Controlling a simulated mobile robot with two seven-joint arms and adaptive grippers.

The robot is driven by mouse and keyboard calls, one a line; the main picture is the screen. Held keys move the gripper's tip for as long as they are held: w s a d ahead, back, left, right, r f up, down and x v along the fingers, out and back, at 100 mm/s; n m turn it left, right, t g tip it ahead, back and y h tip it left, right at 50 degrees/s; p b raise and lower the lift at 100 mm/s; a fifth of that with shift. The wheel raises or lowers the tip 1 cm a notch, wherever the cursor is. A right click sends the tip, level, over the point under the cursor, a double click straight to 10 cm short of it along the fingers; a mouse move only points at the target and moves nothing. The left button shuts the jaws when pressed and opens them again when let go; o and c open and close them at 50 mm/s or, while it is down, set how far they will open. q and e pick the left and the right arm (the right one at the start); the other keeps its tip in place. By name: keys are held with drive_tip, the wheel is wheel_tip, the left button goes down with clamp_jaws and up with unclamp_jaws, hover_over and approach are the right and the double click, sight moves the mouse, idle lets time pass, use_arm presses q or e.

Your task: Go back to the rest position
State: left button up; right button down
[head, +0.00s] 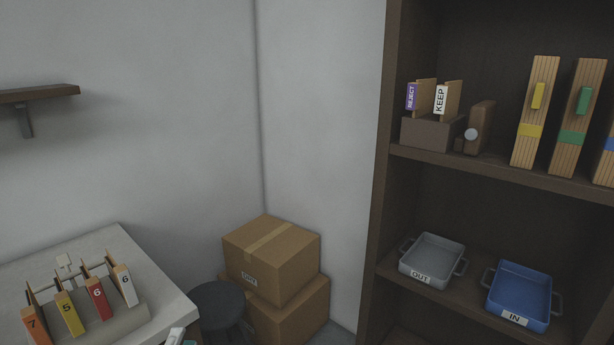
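Only a small pale piece with a greenish part below it, which looks like my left gripper (176,337), shows at the bottom edge, just right of the white table's corner. Its fingers cannot be made out, so I cannot tell whether it is open or holds anything. My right gripper is not in view.
The white table (105,240) at lower left bears a rack with numbered coloured holders (68,314). A dark round stool (217,300) and stacked cardboard boxes (290,262) stand beside it. The shelf unit (377,190) at right holds a grey OUT tray (405,266) and blue IN tray (491,290).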

use_arm(q)
drive_tip(key=s+d+f+m+g+h, duration=0.2)
drive_tip(key=d+f+m, duration=0.1)
drive_tip(key=f+m, duration=0.45)
drive_tip(key=s+d+f+m+g+h, duration=0.2)
drive_tip(key=d+f+m+g, duration=0.1)
drive_tip(key=f+m, duration=0.45)
drive_tip(key=s+a+f+m+g+y, duration=0.1)
drive_tip(key=s+f+m+g, duration=0.1)
drive_tip(key=f, duration=0.5)
drive_tip(key=s+a+f+m+g+y, duration=0.1)
drive_tip(key=s+a+f+m+g, duration=0.1)
drive_tip(key=s+f+m, duration=0.2)
wheel_tip(320, 180, down, 4)
drive_tip(key=shift+s+a+r+m+g+y, duration=0.15)
drive_tip(key=shift+m+g+y, duration=0.15)
drive_tip(key=shift+m, duration=0.9)
